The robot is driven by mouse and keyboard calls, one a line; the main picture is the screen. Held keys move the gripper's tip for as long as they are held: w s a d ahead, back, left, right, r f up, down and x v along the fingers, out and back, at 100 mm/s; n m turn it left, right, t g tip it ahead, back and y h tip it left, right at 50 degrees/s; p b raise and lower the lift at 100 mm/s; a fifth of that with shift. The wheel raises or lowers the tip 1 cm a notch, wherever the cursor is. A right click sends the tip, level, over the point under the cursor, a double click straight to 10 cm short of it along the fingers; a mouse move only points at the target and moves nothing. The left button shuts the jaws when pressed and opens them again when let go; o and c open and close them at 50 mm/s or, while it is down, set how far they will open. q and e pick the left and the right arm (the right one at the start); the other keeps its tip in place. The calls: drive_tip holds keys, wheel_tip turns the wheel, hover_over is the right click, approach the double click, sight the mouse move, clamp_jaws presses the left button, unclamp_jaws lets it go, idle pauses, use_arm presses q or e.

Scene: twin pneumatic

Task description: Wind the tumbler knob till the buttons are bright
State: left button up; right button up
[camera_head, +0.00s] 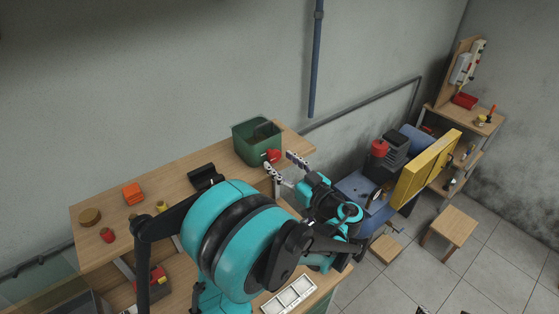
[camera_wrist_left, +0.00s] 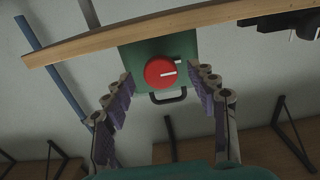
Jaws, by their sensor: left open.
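A round red knob (camera_head: 273,155) with a white pointer line sits on the front of a green box (camera_head: 249,151) at the right end of the long wooden bench. In the left wrist view the knob (camera_wrist_left: 159,72) faces me on the green box (camera_wrist_left: 130,56), above a dark handle. My left gripper (camera_head: 280,163) is open in front of the knob. In the left wrist view its fingers (camera_wrist_left: 167,78) stand apart on either side of the knob, without visible contact. I cannot make out lit buttons.
The bench (camera_head: 180,186) carries an orange block (camera_head: 133,193), a round wooden piece (camera_head: 90,216) and a red piece (camera_head: 107,235) on its left. A yellow panel (camera_head: 424,170) and a stool (camera_head: 455,226) stand to the right. Floor tiles there are partly clear.

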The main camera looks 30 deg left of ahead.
use_arm(q)
drive_tip(key=shift+w+a, duration=0.25)
drive_tip(key=shift+a, duration=0.3)
drive_tip(key=shift+c, duration=0.3)
drive_tip(key=c, duration=1.1)
drive_tip(key=shift+m, duration=0.3)
